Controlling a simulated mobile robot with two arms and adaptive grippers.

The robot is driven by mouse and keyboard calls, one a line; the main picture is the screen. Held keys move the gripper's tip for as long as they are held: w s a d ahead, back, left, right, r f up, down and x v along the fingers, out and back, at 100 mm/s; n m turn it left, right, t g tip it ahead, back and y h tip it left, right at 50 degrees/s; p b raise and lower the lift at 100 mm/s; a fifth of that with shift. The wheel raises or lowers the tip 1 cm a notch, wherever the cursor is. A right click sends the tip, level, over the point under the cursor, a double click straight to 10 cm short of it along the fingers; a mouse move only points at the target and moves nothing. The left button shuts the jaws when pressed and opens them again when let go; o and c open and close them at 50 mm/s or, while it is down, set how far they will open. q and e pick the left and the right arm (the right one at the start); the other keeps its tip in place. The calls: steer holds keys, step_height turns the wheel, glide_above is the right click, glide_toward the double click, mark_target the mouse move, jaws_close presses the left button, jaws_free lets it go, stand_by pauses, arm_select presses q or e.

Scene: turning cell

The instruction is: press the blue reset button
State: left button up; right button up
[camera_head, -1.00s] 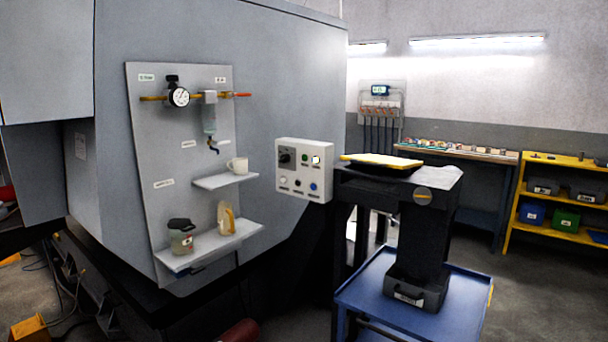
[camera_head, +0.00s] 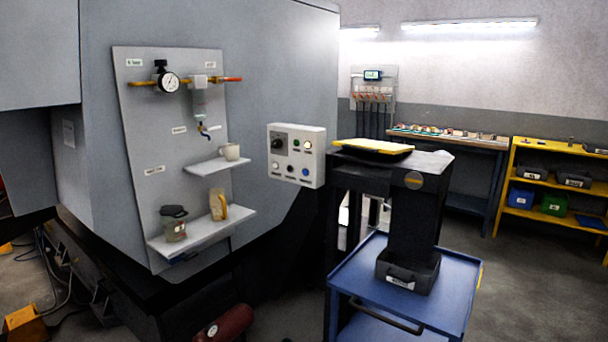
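The blue button (camera_head: 305,172) is at the lower right of a white control box (camera_head: 297,155) on the side of the grey machine. Above it are a lit yellowish-white button (camera_head: 308,145), a green one (camera_head: 296,145) and a dark rotary switch (camera_head: 279,145). Nothing covers the blue button. Neither of my grippers shows in the head view.
A blue cart (camera_head: 450,297) carrying a dark box (camera_head: 408,275) stands right of the control box. A grey panel (camera_head: 150,220) with a gauge and shelves is to the left. A red cylinder (camera_head: 225,326) lies low in front. Yellow shelving (camera_head: 512,165) stands far right.

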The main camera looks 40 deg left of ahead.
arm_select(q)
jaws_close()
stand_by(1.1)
